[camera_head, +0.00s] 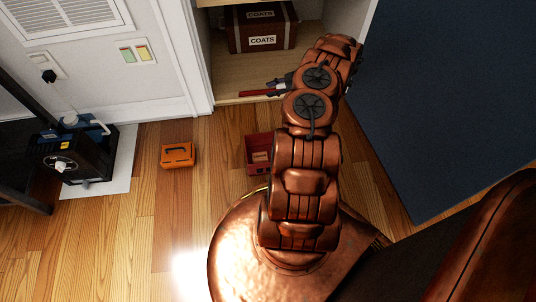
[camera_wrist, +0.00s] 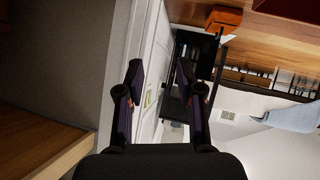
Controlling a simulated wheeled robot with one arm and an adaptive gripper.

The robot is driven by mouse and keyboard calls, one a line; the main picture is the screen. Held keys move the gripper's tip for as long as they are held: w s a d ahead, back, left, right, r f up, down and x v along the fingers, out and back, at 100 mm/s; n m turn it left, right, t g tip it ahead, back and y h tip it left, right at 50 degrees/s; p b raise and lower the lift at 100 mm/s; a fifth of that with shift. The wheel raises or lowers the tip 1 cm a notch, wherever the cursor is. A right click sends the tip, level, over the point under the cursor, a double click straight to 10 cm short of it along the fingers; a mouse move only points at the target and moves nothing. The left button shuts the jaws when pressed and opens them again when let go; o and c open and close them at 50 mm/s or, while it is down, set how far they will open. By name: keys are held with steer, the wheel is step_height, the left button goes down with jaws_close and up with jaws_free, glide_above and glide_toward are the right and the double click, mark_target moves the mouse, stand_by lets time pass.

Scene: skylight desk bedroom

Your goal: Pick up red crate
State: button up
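The red crate (camera_head: 257,147) is an open-topped box on the wood floor in the head view, with something pale inside. My arm hides its right side. A dark red surface at the top right of the wrist view (camera_wrist: 290,6) looks like part of it. My gripper (camera_head: 280,84) is beyond the crate, in front of the closet opening, and apart from the crate. In the wrist view its two fingers (camera_wrist: 158,104) are spread with nothing between them.
An orange box (camera_head: 178,155) lies on the floor left of the crate. A black machine (camera_head: 75,153) stands farther left. A brown case labelled COATS (camera_head: 262,28) is in the closet. A dark blue panel (camera_head: 440,100) fills the right. A thin red item (camera_head: 257,93) shows near my gripper.

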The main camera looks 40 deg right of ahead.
mark_target(271, 132)
steer(key=shift+s+a+f+g+y+b, duration=0.35)
steer(key=shift+s+a+f+y+b, duration=0.45)
steer(key=shift+s+f, duration=1.05)
steer(key=shift+s+a+f+g+y+b, duration=0.2)
steer(key=shift+s+a+f+g+b, duration=0.25)
steer(key=shift+s+a+f, duration=1.3)
steer(key=shift+s+a+f+g+y+b, duration=0.5)
steer(key=shift+s+f, duration=0.65)
steer(key=shift+f, duration=1.4)
steer(key=b+x, duration=0.3)
steer(key=shift+w+a+f, duration=0.1)
steer(key=shift+a+f, duration=0.1)
steer(key=shift+f, duration=0.15)
steer(key=shift+w+a+f+t+b, duration=0.15)
steer(key=shift+w+a+t+b, duration=0.1)
steer(key=shift+a+t+b, duration=0.1)
jaws_close()
